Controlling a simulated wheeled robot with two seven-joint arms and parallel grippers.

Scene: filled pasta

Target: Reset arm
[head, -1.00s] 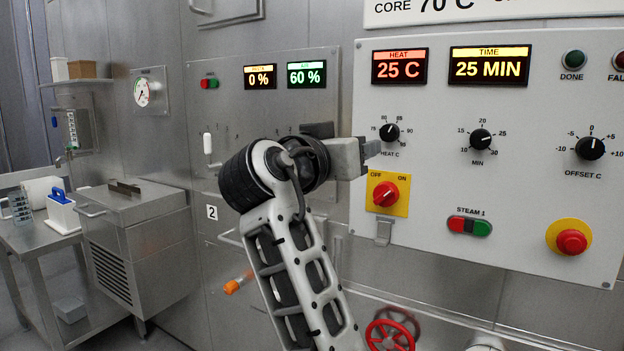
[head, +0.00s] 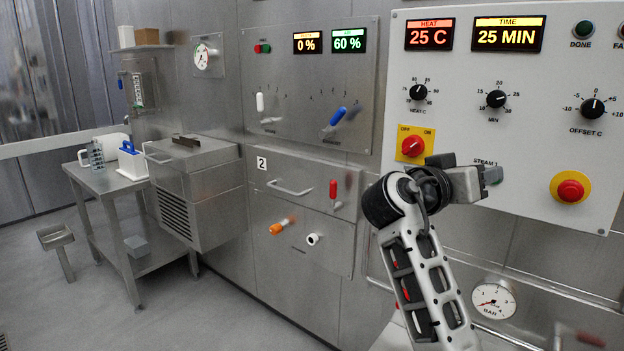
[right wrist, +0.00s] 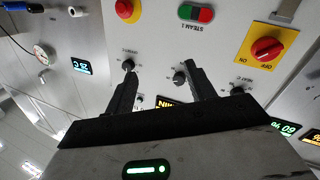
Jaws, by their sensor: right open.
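My right gripper (head: 490,175) is in the head view in front of the white control panel (head: 450,130), covering part of the STEAM 1 label. In the right wrist view it (right wrist: 160,80) is open with nothing between its fingers, facing the panel, which appears turned over. The red OFF/ON switch (head: 412,146) sits just above and left of the gripper; it also shows in the wrist view (right wrist: 267,49). The STEAM 1 red and green buttons (right wrist: 196,14) show there, mostly hidden in the head view. My left gripper is in neither view.
The heat display (head: 429,33) reads 25 C and the time display (head: 508,34) 25 MIN. A red emergency button (head: 570,188) is right of the gripper. Left are a steel cabinet (head: 205,185), a steel table (head: 100,178) and open floor.

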